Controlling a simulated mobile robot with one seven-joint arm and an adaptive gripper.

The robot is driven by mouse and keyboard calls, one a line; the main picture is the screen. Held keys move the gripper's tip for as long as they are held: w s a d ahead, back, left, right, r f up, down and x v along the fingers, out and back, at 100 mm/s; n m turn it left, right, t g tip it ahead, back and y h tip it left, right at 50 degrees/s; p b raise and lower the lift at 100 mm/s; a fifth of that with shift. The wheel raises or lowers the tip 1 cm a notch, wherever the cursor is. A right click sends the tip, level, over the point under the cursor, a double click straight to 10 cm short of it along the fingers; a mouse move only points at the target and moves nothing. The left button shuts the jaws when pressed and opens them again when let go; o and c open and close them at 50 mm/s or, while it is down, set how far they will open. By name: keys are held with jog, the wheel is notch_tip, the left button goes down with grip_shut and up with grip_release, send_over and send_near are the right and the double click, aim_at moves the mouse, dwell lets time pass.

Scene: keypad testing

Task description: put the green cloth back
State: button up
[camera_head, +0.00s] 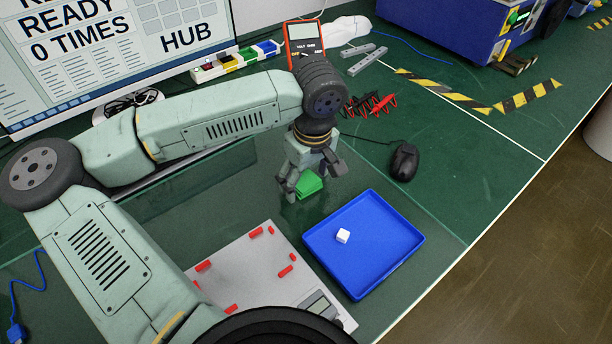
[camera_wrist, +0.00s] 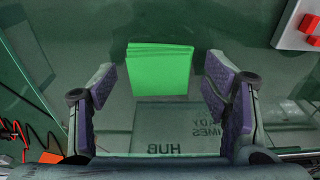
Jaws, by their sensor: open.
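The green cloth (camera_head: 309,184) is folded into a small square and lies on the green table top behind the blue tray. My gripper (camera_head: 312,184) is above it, pointing down, and partly covers it in the head view. In the wrist view the cloth (camera_wrist: 160,69) lies ahead between the two fingers. My gripper (camera_wrist: 164,88) is open there, with clear gaps on both sides of the cloth and nothing held.
A black mouse (camera_head: 404,162) sits to the right. A multimeter (camera_head: 304,38) and red and black leads (camera_head: 372,104) are behind.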

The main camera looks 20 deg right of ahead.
aim_at(311, 186)
notch_tip(311, 186, up, 12)
jog(key=s+b, duration=0.1)
jog(key=shift+s+d, duration=0.15)
jog(key=shift+d, duration=0.15)
dwell(0.5)
